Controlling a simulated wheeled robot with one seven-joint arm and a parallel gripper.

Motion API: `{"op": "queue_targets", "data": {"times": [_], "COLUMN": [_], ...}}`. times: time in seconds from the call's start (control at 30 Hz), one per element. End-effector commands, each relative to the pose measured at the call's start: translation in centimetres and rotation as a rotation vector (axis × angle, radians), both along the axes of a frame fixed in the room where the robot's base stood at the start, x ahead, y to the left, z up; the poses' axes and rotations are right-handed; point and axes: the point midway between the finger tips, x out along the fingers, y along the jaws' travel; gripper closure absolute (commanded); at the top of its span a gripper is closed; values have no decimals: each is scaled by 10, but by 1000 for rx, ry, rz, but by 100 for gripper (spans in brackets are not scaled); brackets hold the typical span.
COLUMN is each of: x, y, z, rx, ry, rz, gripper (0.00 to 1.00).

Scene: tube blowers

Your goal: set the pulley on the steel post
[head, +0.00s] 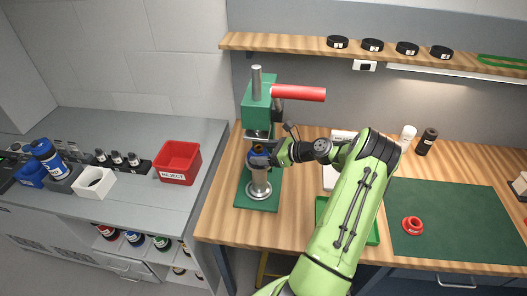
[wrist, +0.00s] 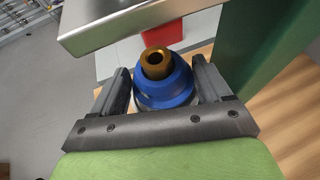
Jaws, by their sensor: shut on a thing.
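My gripper (head: 263,158) is shut on a blue pulley with a brass-coloured hub (wrist: 165,95). In the wrist view, the pulley sits between the two dark fingers, with its bored hub facing the camera. In the head view, only a little blue and brass shows at the fingertips. The steel post (head: 259,182) stands on a round flange on the green press base, directly below my gripper in the picture. My gripper hides the post's upper end, so I cannot tell whether the pulley touches it.
The green press (head: 257,100) with its red handle (head: 298,93) rises close around my gripper. The press's steel part (wrist: 125,25) is near the fingers. A red ring (head: 412,226) lies on the green mat (head: 460,205). A red reject bin (head: 178,162) stands left.

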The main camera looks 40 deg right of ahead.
Motion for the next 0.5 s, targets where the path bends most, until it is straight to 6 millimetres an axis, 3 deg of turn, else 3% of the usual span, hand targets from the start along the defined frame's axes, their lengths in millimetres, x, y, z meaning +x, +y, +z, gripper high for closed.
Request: {"op": "queue_targets", "data": {"times": [0.5], "x": [0], "y": [0], "z": [-13], "rx": [0], "ry": [-3], "rz": [0], "gripper": [66]}}
